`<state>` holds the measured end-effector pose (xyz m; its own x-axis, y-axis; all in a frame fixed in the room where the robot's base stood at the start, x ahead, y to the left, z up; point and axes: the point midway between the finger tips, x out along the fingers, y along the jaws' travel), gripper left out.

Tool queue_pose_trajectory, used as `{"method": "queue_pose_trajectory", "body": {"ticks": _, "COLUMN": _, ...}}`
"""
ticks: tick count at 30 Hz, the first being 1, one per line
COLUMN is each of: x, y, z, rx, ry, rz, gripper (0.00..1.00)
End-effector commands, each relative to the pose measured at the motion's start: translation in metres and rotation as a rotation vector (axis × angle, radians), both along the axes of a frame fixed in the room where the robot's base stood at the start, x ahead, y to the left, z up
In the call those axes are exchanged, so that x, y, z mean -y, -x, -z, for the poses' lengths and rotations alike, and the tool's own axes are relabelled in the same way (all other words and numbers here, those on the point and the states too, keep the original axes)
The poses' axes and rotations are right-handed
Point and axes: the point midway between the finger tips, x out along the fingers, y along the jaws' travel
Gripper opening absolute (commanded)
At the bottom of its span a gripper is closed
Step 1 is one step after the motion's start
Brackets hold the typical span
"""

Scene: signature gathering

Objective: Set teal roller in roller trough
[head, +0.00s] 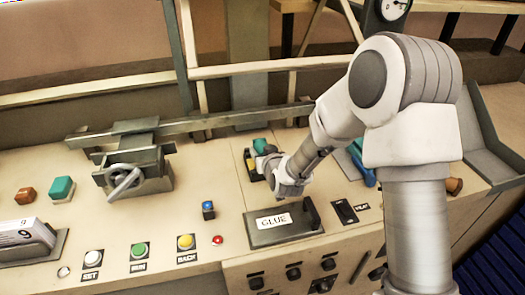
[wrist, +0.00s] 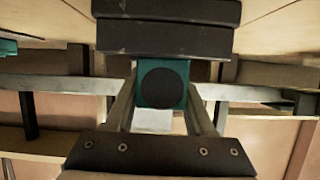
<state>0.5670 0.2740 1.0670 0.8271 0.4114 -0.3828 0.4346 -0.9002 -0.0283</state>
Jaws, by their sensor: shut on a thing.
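My gripper (head: 266,157) is near the middle of the console and is shut on the teal roller (head: 260,145). In the wrist view, a teal face with a dark round middle (wrist: 163,82) sits between the two fingers. A narrow dark holder (head: 249,166) with a yellow edge lies directly beside and below the held piece in the head view; it may be the roller trough, but my gripper partly covers it. A dark stepped block (wrist: 168,35) shows just past the fingertips in the wrist view. Whether the roller touches it cannot be told.
A dark box labelled GLUE (head: 284,222) stands in front of my gripper. A clamp with a round handle (head: 125,182) and a long rail (head: 215,119) are at left and behind. A teal block (head: 62,188) and several buttons lie at left. A blue object (head: 362,166) is partly behind my arm.

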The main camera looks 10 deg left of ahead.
Motion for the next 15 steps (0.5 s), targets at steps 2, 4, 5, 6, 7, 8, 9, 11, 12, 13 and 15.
{"method": "queue_pose_trajectory", "body": {"ticks": 2, "x": -0.0001, "y": -0.0003, "z": 0.0025, "rx": 0.002, "ry": -0.001, "rz": 0.0, "gripper": 0.0}}
{"method": "queue_pose_trajectory", "body": {"ticks": 4, "x": -0.0001, "y": -0.0002, "z": 0.004, "rx": 0.002, "ry": -0.001, "rz": 0.0, "gripper": 0.0}}
{"method": "queue_pose_trajectory", "body": {"ticks": 5, "x": -0.0001, "y": -0.0002, "z": 0.0046, "rx": 0.002, "ry": -0.001, "rz": 0.0, "gripper": 0.0}}
{"method": "queue_pose_trajectory", "body": {"ticks": 6, "x": -0.0002, "y": -0.0002, "z": 0.0054, "rx": 0.002, "ry": -0.001, "rz": 0.0, "gripper": 0.0}}
{"method": "queue_pose_trajectory", "body": {"ticks": 7, "x": -0.0002, "y": -0.0002, "z": 0.0059, "rx": 0.002, "ry": -0.001, "rz": 0.0, "gripper": 0.0}}
{"method": "queue_pose_trajectory", "body": {"ticks": 8, "x": -0.0001, "y": -0.0002, "z": 0.0066, "rx": 0.002, "ry": -0.001, "rz": 0.0, "gripper": 0.0}}
{"method": "queue_pose_trajectory", "body": {"ticks": 9, "x": -0.0001, "y": -0.0002, "z": 0.0073, "rx": 0.002, "ry": -0.001, "rz": 0.0, "gripper": 0.0}}
{"method": "queue_pose_trajectory", "body": {"ticks": 11, "x": -0.0001, "y": -0.0001, "z": 0.0085, "rx": 0.002, "ry": -0.001, "rz": 0.0, "gripper": 0.0}}
{"method": "queue_pose_trajectory", "body": {"ticks": 12, "x": -0.0001, "y": -0.0001, "z": 0.0093, "rx": 0.002, "ry": -0.001, "rz": 0.0, "gripper": 0.0}}
{"method": "queue_pose_trajectory", "body": {"ticks": 13, "x": -0.0001, "y": -0.0001, "z": 0.0098, "rx": 0.002, "ry": -0.001, "rz": 0.0, "gripper": 0.0}}
{"method": "queue_pose_trajectory", "body": {"ticks": 15, "x": -0.0002, "y": -0.0001, "z": 0.0111, "rx": 0.002, "ry": -0.001, "rz": 0.0, "gripper": 0.0}}
